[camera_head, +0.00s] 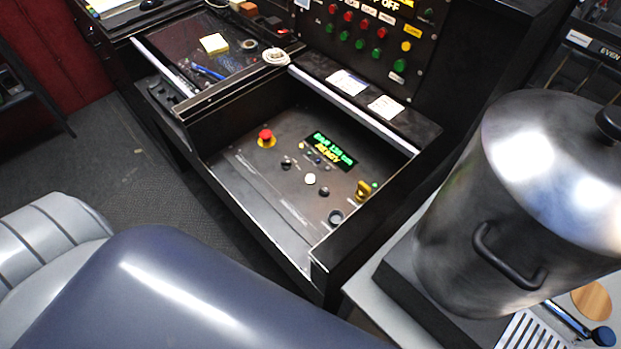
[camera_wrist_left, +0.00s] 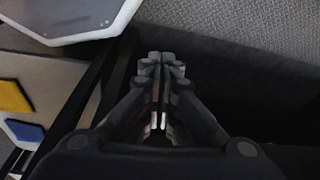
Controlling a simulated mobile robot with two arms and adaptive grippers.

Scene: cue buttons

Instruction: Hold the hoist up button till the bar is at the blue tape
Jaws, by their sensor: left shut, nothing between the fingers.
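An open drawer holds a dark control panel (camera_head: 250,172) in the head view. On it are a red mushroom button (camera_head: 265,137) on a yellow base, a pale button (camera_head: 310,178), several dark knobs or buttons and a yellow knob (camera_head: 363,189). A small display (camera_head: 333,150) shows green and yellow text, seemingly a bar reading in cm above "READY". Button labels are too small to read, so I cannot tell the hoist up button. I cannot identify the bar or the blue tape. My left gripper (camera_wrist_left: 160,66) is shut and empty in the left wrist view, apart from any button. My right gripper is not in view.
An upright panel (camera_head: 370,35) with red, green and yellow buttons stands behind the drawer. A large metal pot (camera_head: 535,190) stands to the right. A neighbouring tray (camera_head: 180,68) holds yellow notes and a tape roll. Open floor (camera_head: 100,165) lies left of the drawer.

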